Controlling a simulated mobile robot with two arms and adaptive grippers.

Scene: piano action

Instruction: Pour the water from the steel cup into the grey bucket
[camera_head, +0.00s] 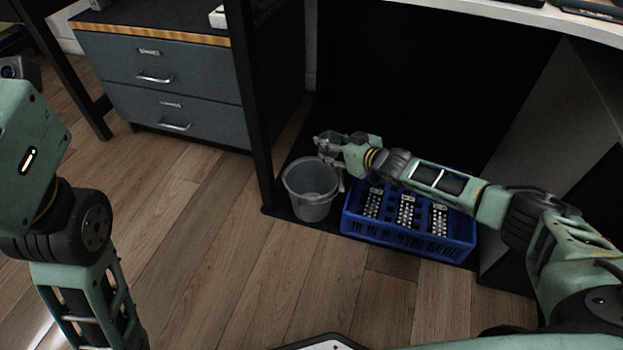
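The grey bucket (311,205) stands upright on the floor, at the left end of the blue crate. My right gripper (331,162) is above the bucket's back right rim, reaching in from the right. Small grey metal parts show at its tip, and I cannot tell whether they are fingers alone or also a cup. Its finger opening is too small to judge. I cannot make out the steel cup or any water for certain. My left arm stands at the left edge, and its gripper does not show.
A blue crate (395,238) with several dark keypad-like devices in it stands right of the bucket, below my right arm. A black table leg (250,110) rises just left of the bucket. A grey drawer cabinet (165,85) stands at the back left. The wooden floor in front is clear.

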